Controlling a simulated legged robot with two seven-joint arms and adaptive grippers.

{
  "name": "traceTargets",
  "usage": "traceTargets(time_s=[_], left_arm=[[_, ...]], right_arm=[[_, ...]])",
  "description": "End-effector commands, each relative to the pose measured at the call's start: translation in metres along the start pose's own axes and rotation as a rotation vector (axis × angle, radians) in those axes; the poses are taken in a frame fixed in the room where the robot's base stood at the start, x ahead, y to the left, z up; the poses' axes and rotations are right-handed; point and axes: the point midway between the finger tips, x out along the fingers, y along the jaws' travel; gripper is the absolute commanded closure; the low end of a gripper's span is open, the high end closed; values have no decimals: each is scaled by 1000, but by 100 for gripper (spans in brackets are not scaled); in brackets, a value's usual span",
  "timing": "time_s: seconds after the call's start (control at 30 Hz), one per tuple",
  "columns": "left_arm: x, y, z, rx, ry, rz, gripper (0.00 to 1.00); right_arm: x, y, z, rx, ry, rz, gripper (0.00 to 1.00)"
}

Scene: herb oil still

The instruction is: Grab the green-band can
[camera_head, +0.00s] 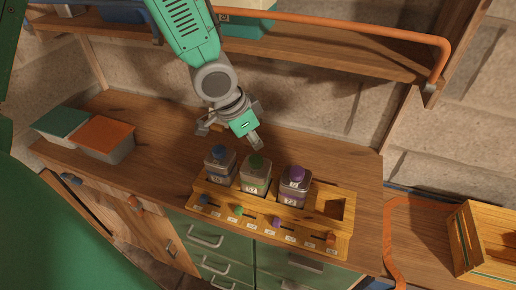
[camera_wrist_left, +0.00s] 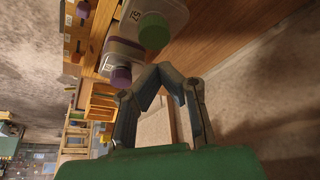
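The green-band can (camera_head: 255,182) is a pale container with a green cap and a numbered label, upright in the middle of the wooden rack (camera_head: 318,229). In the left wrist view its green cap (camera_wrist_left: 153,33) shows at the top, just beyond my fingertips. The fingers also show in the left wrist view (camera_wrist_left: 159,75). A blue-capped can (camera_head: 220,165) stands left of the green one, and a purple-capped can (camera_head: 294,187) stands right of it. My right gripper is not in view.
The rack has an empty square slot (camera_head: 335,208) at its right and small coloured knobs along its front. Two boxes, green-topped (camera_head: 62,122) and orange-topped (camera_head: 105,137), stand at the counter's left. A shelf (camera_head: 330,48) overhangs the back. A wooden crate (camera_head: 478,245) sits at right.

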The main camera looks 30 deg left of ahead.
Motion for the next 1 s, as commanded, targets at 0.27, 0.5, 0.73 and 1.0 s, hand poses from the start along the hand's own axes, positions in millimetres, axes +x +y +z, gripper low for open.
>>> traceTargets(time_s=[0.27, 0.5, 0.73, 1.0], left_arm=[[-2, 5, -3, 5, 0, -4, 100], [-2, 3, -3, 3, 3, -2, 20], [-1, 1, -2, 2, 4, 0, 20], [-29, 3, -5, 1, 9, -3, 20]], right_arm=[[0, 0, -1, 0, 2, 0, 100], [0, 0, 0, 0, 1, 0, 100], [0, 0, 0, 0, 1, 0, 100], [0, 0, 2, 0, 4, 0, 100]])
